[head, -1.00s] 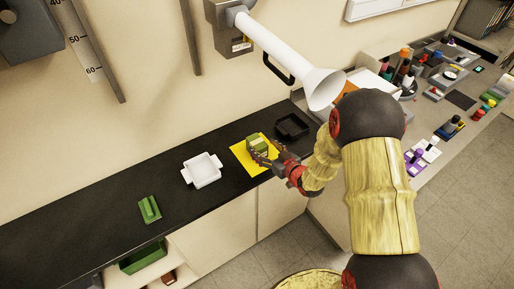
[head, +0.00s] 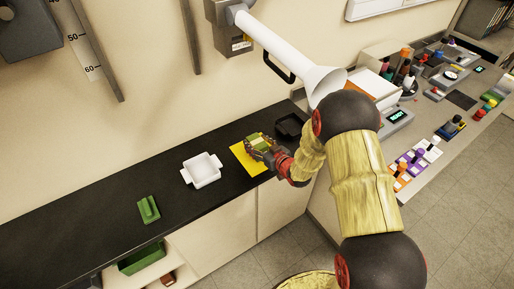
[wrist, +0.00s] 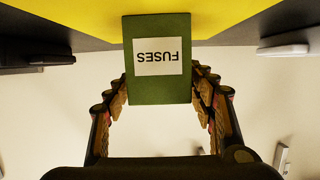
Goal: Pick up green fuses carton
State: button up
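The green fuses carton (wrist: 160,89) shows its white "FUSES" label upside down in the wrist view. In the head view the carton (head: 258,139) stands on the yellow mat (head: 241,158), partly covered by my gripper (head: 266,148). In the wrist view my gripper (wrist: 160,85) has one finger on each side of the carton. The fingers look spread around it, with the tips close to its sides. Whether they touch the carton cannot be told.
A white two-handled tray (head: 202,173) and a green object (head: 148,209) lie to the left on the black counter (head: 92,215). A dark tray (head: 291,125) is just behind the mat on the right. A white funnel-shaped duct (head: 304,76) hangs above, close to my arm.

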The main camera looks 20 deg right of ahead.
jog(key=c, duration=1)
jog(key=shift+c, duration=0.2)
jog(key=shift+w+r, duration=0.1)
jog(key=shift+r, duration=0.75)
jog(key=s+d+r+p, duration=0.3)
jog(key=s+d+r, duration=0.1)
jog(key=s+r, duration=0.7)
jog(key=shift+a+v, duration=0.2)
jog(key=shift+v, duration=1.05)
jog(key=shift+s+f, duration=0.1)
jog(key=shift+f, duration=0.05)
